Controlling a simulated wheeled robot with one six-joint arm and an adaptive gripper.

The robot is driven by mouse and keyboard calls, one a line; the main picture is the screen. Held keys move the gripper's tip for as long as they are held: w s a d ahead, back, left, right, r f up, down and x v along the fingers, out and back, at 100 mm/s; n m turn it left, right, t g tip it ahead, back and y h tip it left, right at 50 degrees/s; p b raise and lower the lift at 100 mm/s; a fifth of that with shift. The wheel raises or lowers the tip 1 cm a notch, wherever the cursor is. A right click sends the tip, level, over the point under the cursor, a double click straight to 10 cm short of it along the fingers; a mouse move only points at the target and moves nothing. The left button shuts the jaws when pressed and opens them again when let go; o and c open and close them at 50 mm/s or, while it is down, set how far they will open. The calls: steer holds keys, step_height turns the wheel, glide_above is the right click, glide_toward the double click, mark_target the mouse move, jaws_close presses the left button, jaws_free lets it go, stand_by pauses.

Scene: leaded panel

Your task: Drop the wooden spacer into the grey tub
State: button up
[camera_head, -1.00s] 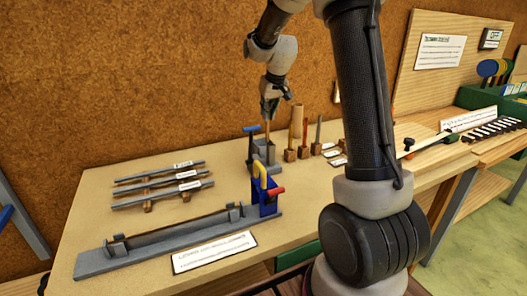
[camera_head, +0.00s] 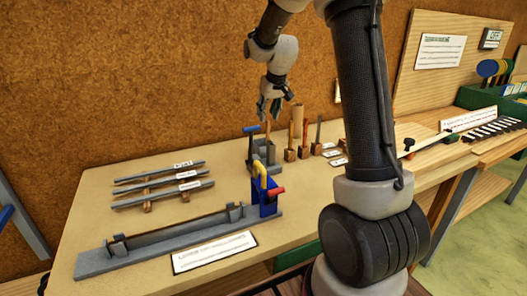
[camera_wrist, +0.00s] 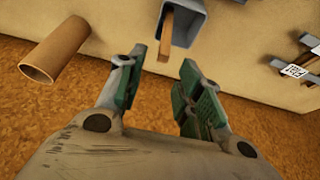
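The wooden spacer (camera_wrist: 167,36) is a narrow light-brown stick. In the wrist view its lower part in the picture overlaps the rim of the grey tub (camera_wrist: 188,28), and its other end is within the opening. In the head view the spacer (camera_head: 268,129) is upright at the tub (camera_head: 271,154), its top sticking out below my gripper (camera_head: 268,106). In the wrist view my gripper (camera_wrist: 163,72) is open, its green-padded fingers apart with nothing between them. I cannot tell whether the spacer has settled on the tub's floor.
A wooden tube (camera_wrist: 54,50) stands beside the tub. Small blocks with upright tools (camera_head: 290,153) are to its right. A blue-and-red clamp (camera_head: 267,196) and a long grey fixture (camera_head: 165,240) are in front. Grey bars on rests (camera_head: 160,185) lie left.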

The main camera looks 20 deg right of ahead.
steer(key=v, duration=1.1)
steer(key=shift+s, duration=0.15)
steer(key=s+a+f, duration=0.1)
steer(key=s+a, duration=0.1)
steer(key=s, duration=1.4)
steer(key=s+a+f, duration=0.1)
steer(key=s, duration=1.6)
steer(key=shift+s+a, duration=0.2)
steer(key=shift+a, duration=0.2)
steer(key=shift+f, duration=0.1)
